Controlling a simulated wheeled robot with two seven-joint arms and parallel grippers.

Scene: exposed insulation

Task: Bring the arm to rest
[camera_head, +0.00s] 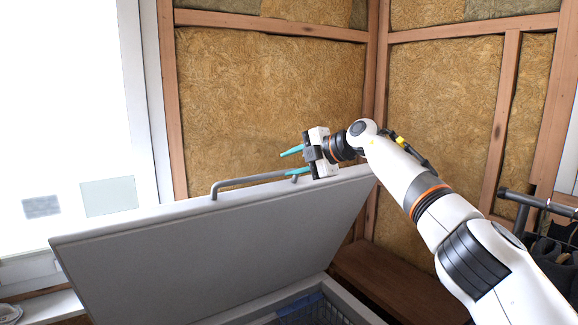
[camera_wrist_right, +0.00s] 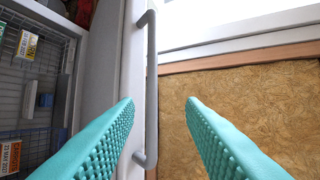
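My right arm (camera_head: 432,205) reaches in from the lower right of the head view. My right gripper (camera_head: 292,161) is at the top edge of the raised freezer lid, near the right end of its grey handle (camera_head: 240,183). Its teal fingers are spread apart. In the right wrist view the fingers (camera_wrist_right: 160,135) are open, and the handle (camera_wrist_right: 151,85) shows beyond them, nearer the left finger, with nothing gripped. My left gripper is not in the head view.
The chest freezer lid (camera_head: 200,255) stands open and tilted. The freezer's wire basket (camera_head: 312,310) shows below it, and packages (camera_wrist_right: 27,45) lie inside. Insulated walls (camera_head: 270,100) with wooden studs stand behind. A window (camera_head: 65,110) is at left. A dark rack (camera_head: 540,205) is at right.

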